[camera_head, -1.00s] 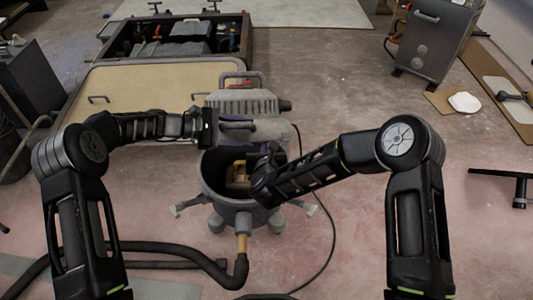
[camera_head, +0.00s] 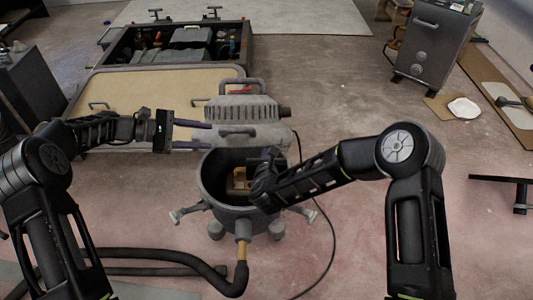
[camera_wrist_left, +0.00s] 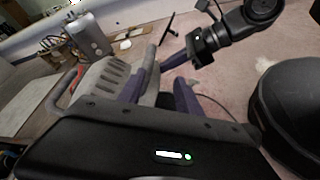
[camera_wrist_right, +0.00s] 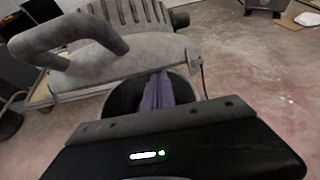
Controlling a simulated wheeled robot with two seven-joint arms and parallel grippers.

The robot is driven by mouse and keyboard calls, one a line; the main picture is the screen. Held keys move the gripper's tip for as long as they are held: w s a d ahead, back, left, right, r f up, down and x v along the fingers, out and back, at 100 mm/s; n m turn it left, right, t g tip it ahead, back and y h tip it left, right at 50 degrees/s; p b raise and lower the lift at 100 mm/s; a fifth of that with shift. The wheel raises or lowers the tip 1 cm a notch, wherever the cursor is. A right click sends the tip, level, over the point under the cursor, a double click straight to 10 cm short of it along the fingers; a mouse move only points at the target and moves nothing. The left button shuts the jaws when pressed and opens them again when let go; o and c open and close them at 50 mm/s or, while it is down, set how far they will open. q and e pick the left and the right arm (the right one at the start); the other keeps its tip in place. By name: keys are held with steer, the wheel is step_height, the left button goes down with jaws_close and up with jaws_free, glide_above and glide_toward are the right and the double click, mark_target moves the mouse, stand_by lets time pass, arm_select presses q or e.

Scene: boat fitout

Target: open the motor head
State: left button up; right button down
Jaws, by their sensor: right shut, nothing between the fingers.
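The grey motor head (camera_head: 240,108) is tipped back behind the drum (camera_head: 214,187), whose mouth is uncovered. Something tan shows inside the drum. My left gripper (camera_head: 192,135) is open at the left of this handle, fingers pointing right. My right gripper (camera_head: 266,160) is shut and empty over the drum's right rim. Its purple fingers (camera_wrist_right: 158,92) are together in the right wrist view, below the motor head (camera_wrist_right: 130,62).
A dark hose (camera_head: 160,252) runs left from the drum's front, and a thin cable lies to its right. A tan-topped panel (camera_head: 160,88) and an open equipment crate (camera_head: 245,42) stand behind. A grey cabinet (camera_head: 437,42) is at the back right. The right-hand floor is mostly clear.

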arm_select(q)
steer(key=s+d+f+m+g+y, duration=0.1)
steer(key=s+d+f+y, duration=0.1)
steer(key=s+f, duration=0.35)
steer(key=s+d+f+y, duration=0.1)
steer(key=s+f+y, duration=0.1)
steer(key=f, duration=0.7)
steer(key=s+d+f+m+g+y, duration=0.1)
steer(key=s+d+f+y, duration=0.1)
steer(key=s+f, duration=0.35)
steer(key=s+d+f+m+y, duration=0.1)
steer(key=s+f+m, duration=0.3)
steer(key=s, duration=0.6)
steer(key=s+d+f+m+y, duration=0.2)
steer(key=s+d+f+m, duration=0.2)
steer(key=s, duration=0.7)
steer(key=shift+s+f+m+y, duration=0.25)
steer(key=shift+f+m, duration=0.2)
steer(key=shift+m, duration=0.75)
steer(key=shift+w, duration=0.1)
